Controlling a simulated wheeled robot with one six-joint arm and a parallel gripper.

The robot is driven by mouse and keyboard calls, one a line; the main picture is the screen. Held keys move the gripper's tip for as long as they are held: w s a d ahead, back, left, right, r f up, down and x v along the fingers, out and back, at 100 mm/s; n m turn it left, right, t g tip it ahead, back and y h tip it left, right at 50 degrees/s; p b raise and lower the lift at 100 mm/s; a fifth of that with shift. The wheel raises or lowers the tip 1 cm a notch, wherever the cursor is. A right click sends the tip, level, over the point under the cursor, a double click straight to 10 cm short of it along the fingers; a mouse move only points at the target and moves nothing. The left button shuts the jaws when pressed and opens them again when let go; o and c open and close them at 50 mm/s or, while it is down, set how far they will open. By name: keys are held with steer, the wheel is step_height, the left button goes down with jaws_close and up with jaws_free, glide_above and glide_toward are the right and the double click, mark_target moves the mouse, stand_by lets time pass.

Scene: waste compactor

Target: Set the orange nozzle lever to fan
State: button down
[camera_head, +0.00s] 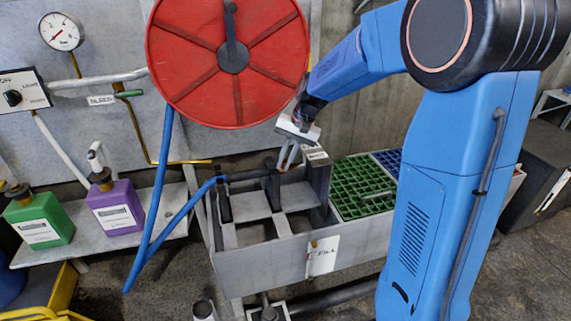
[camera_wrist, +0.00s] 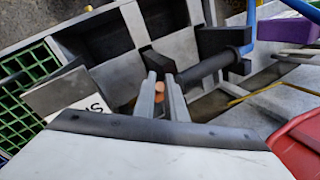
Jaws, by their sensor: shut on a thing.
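My gripper (camera_head: 287,158) reaches down from the upper right to the nozzle end of a dark spray lance (camera_head: 245,175). In the wrist view my gripper's two grey fingers (camera_wrist: 166,96) are close together. A small piece of the orange nozzle lever (camera_wrist: 159,88) shows between them, and they are shut on it. The lance also shows in the wrist view (camera_wrist: 205,68), running toward the upper right. It rests on black brackets (camera_head: 273,188) over the grey trough. The fingers hide most of the lever, so its setting cannot be read.
A lettered plate (camera_head: 316,155) stands close beside my gripper. A red hose reel (camera_head: 190,60) hangs just above, its blue hose (camera_head: 160,190) joining the lance. Green crates (camera_head: 360,187) lie right of the trough (camera_head: 265,262). Green (camera_head: 40,220) and purple (camera_head: 116,208) bottles stand left.

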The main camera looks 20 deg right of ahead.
steer(key=shift+w+r+g, duration=0.3)
steer(key=shift+w+g, duration=0.3)
steer(key=shift+g, duration=0.4)
steer(key=c, duration=1.8)
jaws_free()
steer(key=v, duration=0.7)
steer(key=shift+r, duration=0.25)
